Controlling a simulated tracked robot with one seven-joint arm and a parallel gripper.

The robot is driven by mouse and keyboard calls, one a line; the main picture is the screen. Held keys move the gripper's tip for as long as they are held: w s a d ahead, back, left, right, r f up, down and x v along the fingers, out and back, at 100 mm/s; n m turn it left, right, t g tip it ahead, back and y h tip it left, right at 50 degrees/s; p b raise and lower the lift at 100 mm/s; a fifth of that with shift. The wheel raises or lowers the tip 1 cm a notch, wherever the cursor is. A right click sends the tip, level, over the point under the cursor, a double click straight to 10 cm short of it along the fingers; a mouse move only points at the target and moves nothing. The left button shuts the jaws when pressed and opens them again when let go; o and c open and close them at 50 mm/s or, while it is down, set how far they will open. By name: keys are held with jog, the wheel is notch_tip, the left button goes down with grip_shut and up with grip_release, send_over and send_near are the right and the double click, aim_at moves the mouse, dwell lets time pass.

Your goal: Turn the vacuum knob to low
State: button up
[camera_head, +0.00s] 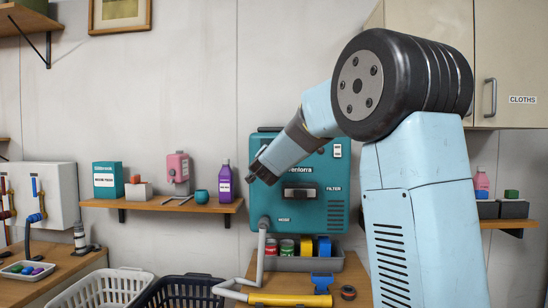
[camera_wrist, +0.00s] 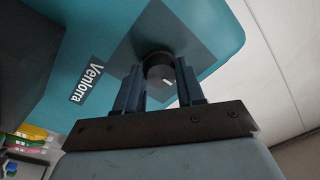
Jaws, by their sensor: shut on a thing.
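The teal vacuum unit (camera_head: 325,218) is fixed to the wall in the middle of the head view. In the wrist view its face (camera_wrist: 88,60) carries a "Venlorra" label. A dark round knob (camera_wrist: 158,67) with a small pale mark sits on a grey plate (camera_wrist: 192,42) there. My gripper (camera_wrist: 160,82) has one finger on each side of the knob and is shut on it. In the head view my gripper (camera_head: 258,172) reaches the unit's upper left, and the knob is hidden. I cannot read any setting marks around the knob.
A dark handle (camera_head: 301,193) projects from the unit's front. Left of the unit, a shelf (camera_head: 160,205) holds a purple bottle (camera_head: 225,184). White (camera_head: 85,290) and black baskets stand in front.

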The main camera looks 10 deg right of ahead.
jog(key=shift+f, duration=0.3)
jog(key=o, duration=1)
jog(key=shift+r, duration=0.2)
jog(key=shift+o, duration=0.2)
jog(key=v, duration=1.3)
jog(key=shift+s, duration=0.35)
jog(key=shift+a+f, duration=0.1)
jog(key=shift+f, duration=0.05)
